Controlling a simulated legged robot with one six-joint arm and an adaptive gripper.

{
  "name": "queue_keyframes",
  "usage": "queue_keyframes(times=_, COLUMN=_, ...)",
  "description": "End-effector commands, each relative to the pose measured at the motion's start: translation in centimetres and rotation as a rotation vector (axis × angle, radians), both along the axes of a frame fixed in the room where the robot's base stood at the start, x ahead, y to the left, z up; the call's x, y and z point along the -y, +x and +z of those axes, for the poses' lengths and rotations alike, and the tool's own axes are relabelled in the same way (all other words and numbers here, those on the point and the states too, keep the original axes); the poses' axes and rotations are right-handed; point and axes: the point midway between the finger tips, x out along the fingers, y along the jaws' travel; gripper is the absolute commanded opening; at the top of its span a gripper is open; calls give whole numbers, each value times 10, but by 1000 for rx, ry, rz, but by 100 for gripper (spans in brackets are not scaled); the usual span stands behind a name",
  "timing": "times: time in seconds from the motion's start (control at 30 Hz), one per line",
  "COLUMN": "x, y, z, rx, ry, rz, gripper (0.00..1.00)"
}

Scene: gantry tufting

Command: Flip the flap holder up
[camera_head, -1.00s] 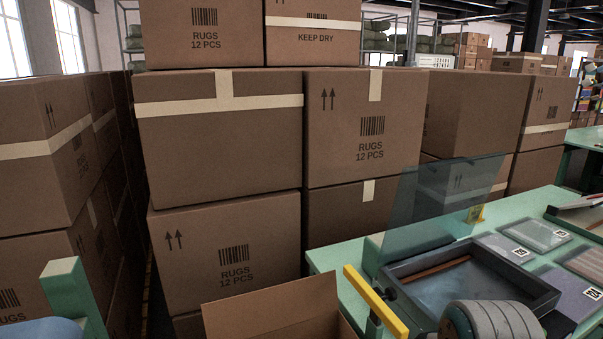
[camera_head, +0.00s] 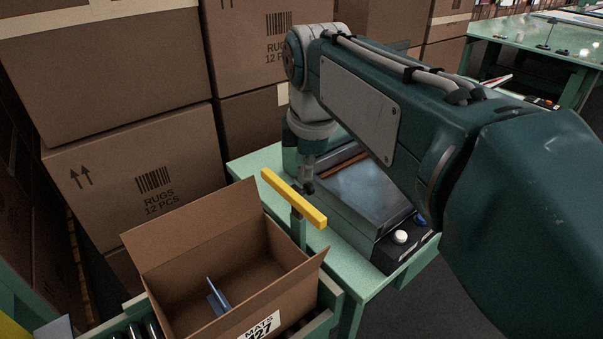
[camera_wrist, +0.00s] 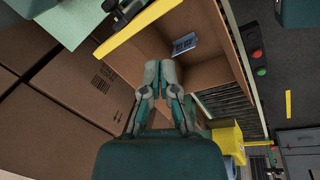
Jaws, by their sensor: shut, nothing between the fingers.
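The flap holder is a yellow bar (camera_head: 293,198) on a short green post at the table edge, beside an open carton. My gripper (camera_head: 308,187) is just behind the bar in the head view, pointing down. Whether they touch cannot be told. In the wrist view the gripper (camera_wrist: 161,64) is shut, with its fingers together and empty, below the yellow bar (camera_wrist: 137,29) in the picture. The open carton (camera_head: 235,262) has its back flap standing up and a "MATS 127" label. A small blue item (camera_head: 217,297) is inside it; it also shows in the wrist view (camera_wrist: 184,43).
A machine with a glossy top (camera_head: 365,190) and a white knob (camera_head: 400,236) stands on the green table (camera_head: 255,166). My arm hides part of it. Stacked rug cartons (camera_head: 150,180) stand behind and left. Rollers (camera_head: 145,332) lie beside the open carton.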

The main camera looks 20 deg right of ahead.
Motion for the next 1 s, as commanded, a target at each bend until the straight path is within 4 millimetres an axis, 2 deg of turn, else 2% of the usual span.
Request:
queue_keyframes(times=0.03, x=-2, y=14, z=4, rx=-22, ry=-21, rz=92, gripper=0)
queue_keyframes(times=0.2, x=-9, y=48, z=13, rx=-93, ry=-85, rz=424, gripper=0)
queue_keyframes(times=0.33, x=-12, y=63, z=17, rx=-125, ry=-108, rz=587, gripper=0)
queue_keyframes(times=0.5, x=-13, y=68, z=14, rx=-138, ry=-116, rz=655, gripper=0)
queue_keyframes(times=0.67, x=-12, y=69, z=-6, rx=-139, ry=-116, rz=654, gripper=0)
queue_keyframes(times=1.0, x=-10, y=75, z=-70, rx=-139, ry=-115, rz=651, gripper=0)
